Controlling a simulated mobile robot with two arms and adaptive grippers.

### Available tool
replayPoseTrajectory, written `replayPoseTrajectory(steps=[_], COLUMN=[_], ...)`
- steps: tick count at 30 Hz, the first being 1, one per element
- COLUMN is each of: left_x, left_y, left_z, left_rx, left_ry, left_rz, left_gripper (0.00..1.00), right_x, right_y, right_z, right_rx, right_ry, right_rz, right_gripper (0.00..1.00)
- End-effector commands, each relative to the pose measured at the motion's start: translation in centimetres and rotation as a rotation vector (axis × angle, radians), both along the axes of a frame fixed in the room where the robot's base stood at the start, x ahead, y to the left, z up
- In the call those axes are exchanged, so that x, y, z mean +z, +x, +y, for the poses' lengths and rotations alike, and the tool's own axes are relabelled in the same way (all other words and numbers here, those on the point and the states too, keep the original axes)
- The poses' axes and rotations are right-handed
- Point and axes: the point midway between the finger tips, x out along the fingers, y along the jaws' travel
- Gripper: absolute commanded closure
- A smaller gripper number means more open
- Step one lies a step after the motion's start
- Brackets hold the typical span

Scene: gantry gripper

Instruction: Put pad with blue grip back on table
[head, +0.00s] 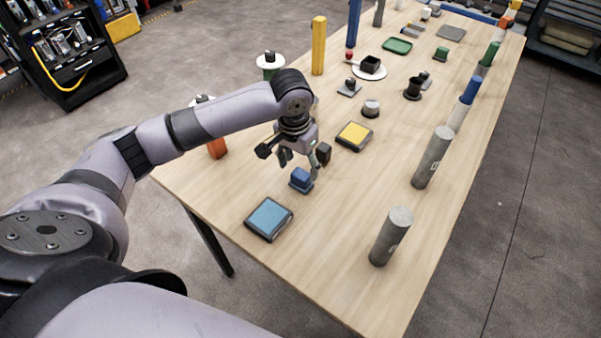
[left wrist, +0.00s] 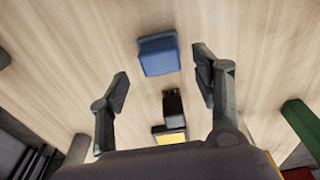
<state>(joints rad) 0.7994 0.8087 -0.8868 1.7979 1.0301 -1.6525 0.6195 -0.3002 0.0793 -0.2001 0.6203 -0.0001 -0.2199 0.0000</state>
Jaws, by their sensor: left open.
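The pad with the blue grip (head: 301,178) sits on the wooden table (head: 330,240), between a blue-topped tile and a yellow-topped tile. In the left wrist view its blue grip (left wrist: 158,55) shows from above, just beyond the fingertips. My left gripper (head: 298,163) is just above and behind the pad, pointing down. Its fingers (left wrist: 162,78) are spread wide, with nothing held between them. I cannot tell the exact height over the pad. My right gripper is not in view.
The blue-topped tile (head: 269,218) lies near the left table edge, and the yellow-topped tile (head: 354,136) lies behind the gripper. Grey cylinders (head: 391,237) (head: 432,158) stand along the right side. A yellow post (head: 319,46) stands farther back.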

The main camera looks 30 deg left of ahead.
Motion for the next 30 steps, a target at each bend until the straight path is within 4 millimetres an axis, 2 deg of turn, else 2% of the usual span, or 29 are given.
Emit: replayPoseTrajectory(steps=[1,6,12,30], left_x=[1.2,4.5,6.8,7.2], left_y=[0.0,-0.4,-0.7,-0.8], left_z=[0.1,0.1,0.1,0.2], left_rx=[-0.001,0.0,0.0,0.001], left_ry=[0.0,0.001,0.001,0.001], left_rz=[-0.005,-0.003,-0.001,0.001], left_gripper=[0.41,0.41,0.41,0.41], right_x=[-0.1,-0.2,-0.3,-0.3], right_y=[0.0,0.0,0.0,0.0], right_z=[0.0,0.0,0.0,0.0], right_rx=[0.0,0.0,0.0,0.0], right_ry=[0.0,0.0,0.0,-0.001], right_rz=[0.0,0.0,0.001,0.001], right_gripper=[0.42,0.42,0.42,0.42])
